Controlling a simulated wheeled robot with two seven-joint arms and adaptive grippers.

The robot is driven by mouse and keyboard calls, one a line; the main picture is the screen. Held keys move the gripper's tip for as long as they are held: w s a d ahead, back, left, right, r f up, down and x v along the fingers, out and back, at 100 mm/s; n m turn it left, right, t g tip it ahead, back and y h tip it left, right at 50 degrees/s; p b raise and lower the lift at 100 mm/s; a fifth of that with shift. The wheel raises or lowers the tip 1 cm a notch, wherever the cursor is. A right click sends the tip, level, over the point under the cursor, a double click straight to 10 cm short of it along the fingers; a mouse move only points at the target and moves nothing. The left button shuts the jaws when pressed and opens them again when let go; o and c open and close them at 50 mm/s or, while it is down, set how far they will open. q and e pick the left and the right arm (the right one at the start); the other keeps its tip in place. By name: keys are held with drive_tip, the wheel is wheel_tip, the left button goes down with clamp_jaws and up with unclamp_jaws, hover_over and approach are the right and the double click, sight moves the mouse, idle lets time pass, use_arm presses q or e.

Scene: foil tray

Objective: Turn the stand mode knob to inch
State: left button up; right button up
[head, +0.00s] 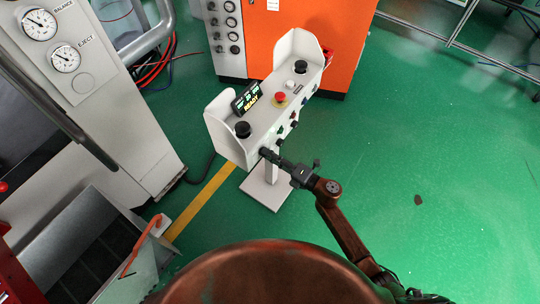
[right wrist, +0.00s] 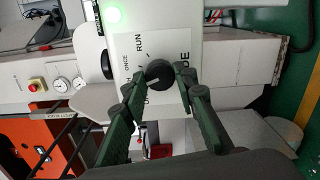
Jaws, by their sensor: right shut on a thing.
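The white control stand (head: 228,138) is in the middle of the head view, tilted in the picture. In the right wrist view the dark round mode knob (right wrist: 158,73) sits on its white panel, with the labels ONCE and RUN beside it and the end of a word, "DE", to the right. Another label below the knob is mostly hidden by a finger. My right gripper (right wrist: 160,80) has its two green fingers closed around the knob, one on each side. In the head view this gripper (head: 265,153) reaches the stand's front face. My left gripper is not in view.
The stand carries a READY display (head: 247,98), a red button (head: 280,97) and black buttons (head: 242,129). A green light (right wrist: 115,14) glows on the panel. An orange cabinet (head: 290,50) stands behind, a grey machine (head: 110,110) left.

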drive_tip(key=o, duration=1.2)
drive_tip(key=shift+c, duration=0.2)
drive_tip(key=v, duration=1.2)
drive_tip(key=shift+w+d, duration=0.1)
